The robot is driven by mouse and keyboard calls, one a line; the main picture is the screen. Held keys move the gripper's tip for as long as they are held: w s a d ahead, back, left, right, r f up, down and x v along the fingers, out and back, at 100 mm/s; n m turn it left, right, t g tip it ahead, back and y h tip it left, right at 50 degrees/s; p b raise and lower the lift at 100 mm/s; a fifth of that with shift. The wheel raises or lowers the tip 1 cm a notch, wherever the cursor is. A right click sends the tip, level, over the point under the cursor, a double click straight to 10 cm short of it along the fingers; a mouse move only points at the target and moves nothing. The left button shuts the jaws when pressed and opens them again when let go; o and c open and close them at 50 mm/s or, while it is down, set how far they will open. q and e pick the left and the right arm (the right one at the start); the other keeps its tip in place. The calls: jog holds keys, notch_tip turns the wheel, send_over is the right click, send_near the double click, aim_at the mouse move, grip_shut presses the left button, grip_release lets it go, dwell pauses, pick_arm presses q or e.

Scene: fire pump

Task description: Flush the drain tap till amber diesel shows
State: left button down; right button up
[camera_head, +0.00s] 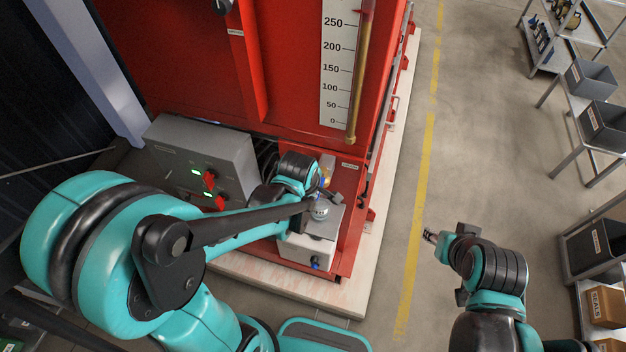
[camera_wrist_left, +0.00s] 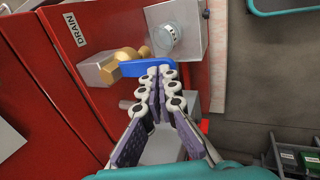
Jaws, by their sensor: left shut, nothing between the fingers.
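The brass drain tap (camera_wrist_left: 122,64) has a blue lever (camera_wrist_left: 142,68) and sits below the white DRAIN label (camera_wrist_left: 72,29) on a red panel in the left wrist view. My left gripper (camera_wrist_left: 160,72) is shut and empty, its fingertips right at the lever; I cannot tell whether they touch it. A clear glass jar (camera_wrist_left: 166,37) stands beside the tap on a pale box (camera_wrist_left: 190,48); no amber shows in it. In the head view the jar (camera_head: 320,210) is at the tank's foot by my left gripper (camera_head: 316,190). My right gripper (camera_head: 430,236) is over open floor; its fingers are too small to judge.
The red tank carries a scale with an amber tube (camera_head: 360,80). A grey control box (camera_head: 205,155) with red switches stands left of my left gripper. Shelves with bins (camera_head: 597,125) line the right. The floor around the yellow line (camera_head: 420,190) is clear.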

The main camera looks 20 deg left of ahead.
pick_arm(q)
notch_tip(320, 180, up, 3)
jog(key=shift+s+a+f+p, duration=0.1)
jog(key=shift+p, duration=0.6)
jog(key=w+p+v, duration=0.1)
jog(key=v, duration=0.8)
jog(key=shift+w+d+r, duration=0.15)
jog(key=shift+d+r, duration=0.15)
jog(key=shift+r, duration=0.05)
pick_arm(e)
jog(key=r, duration=0.2)
jog(key=s+d+r, duration=0.1)
jog(key=shift+r, duration=0.3)
jog(key=shift+s, duration=0.1)
